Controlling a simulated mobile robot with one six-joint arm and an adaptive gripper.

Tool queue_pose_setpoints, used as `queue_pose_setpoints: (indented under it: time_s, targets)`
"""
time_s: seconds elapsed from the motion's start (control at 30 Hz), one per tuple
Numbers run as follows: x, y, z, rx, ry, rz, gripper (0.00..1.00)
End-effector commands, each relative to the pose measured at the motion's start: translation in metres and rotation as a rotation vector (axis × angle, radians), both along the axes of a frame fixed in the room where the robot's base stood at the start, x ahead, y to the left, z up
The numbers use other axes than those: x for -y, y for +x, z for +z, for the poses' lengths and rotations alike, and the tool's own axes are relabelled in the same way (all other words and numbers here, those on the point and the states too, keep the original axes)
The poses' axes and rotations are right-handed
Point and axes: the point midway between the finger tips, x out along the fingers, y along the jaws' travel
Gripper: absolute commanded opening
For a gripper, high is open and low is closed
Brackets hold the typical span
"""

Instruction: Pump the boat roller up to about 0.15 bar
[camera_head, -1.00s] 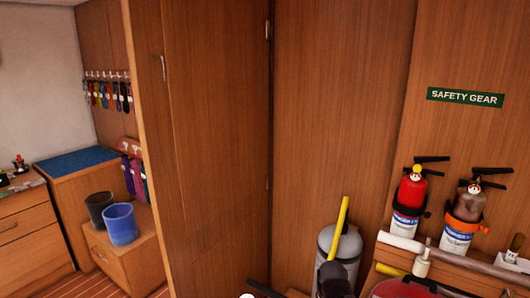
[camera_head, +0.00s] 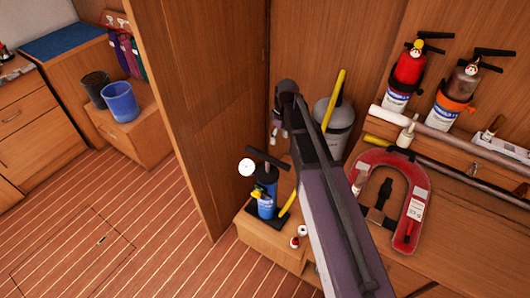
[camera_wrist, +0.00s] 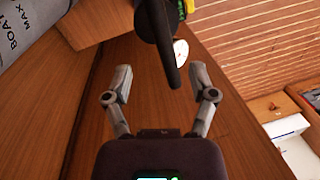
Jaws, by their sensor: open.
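The boat roller (camera_head: 337,122) is a grey cylinder standing against the wood panel. Its side, lettered "BOAT" and "MAX", shows at the upper left of the wrist view (camera_wrist: 35,32). A blue hand pump (camera_head: 266,187) with a black T-handle (camera_head: 267,158) and a round white gauge (camera_head: 246,167) stands on the low wooden ledge. My gripper (camera_head: 279,137) is open and empty above the pump. In the wrist view a black bar, seemingly the pump handle (camera_wrist: 160,30), reaches between the spread fingertips (camera_wrist: 161,83), apart from both. The gauge reading is too small to tell.
A yellow tube (camera_head: 334,100) stands in front of the roller. A red horseshoe buoy (camera_head: 415,190) lies on the bench to the right, below two extinguishers (camera_head: 405,75). A wooden door (camera_head: 205,100) stands left of the pump. The striped floor (camera_head: 120,220) is mostly clear.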

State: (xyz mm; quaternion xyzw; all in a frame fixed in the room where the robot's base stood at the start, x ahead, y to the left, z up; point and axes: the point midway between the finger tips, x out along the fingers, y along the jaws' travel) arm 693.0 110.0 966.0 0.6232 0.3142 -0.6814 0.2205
Motion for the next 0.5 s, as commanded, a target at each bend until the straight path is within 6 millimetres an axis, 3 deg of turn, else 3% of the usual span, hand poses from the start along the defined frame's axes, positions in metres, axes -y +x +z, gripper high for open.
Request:
queue_pose_setpoints:
  time_s: [0.03,0.17,0.5]
  targets:
    - [-0.012,0.018,0.008,-0.005,0.013,0.055,0.73]
    - [-0.029,0.032,0.013,-0.014,0.036,0.161,0.73]
    - [-0.036,0.035,0.014,-0.016,0.048,0.207,0.73]
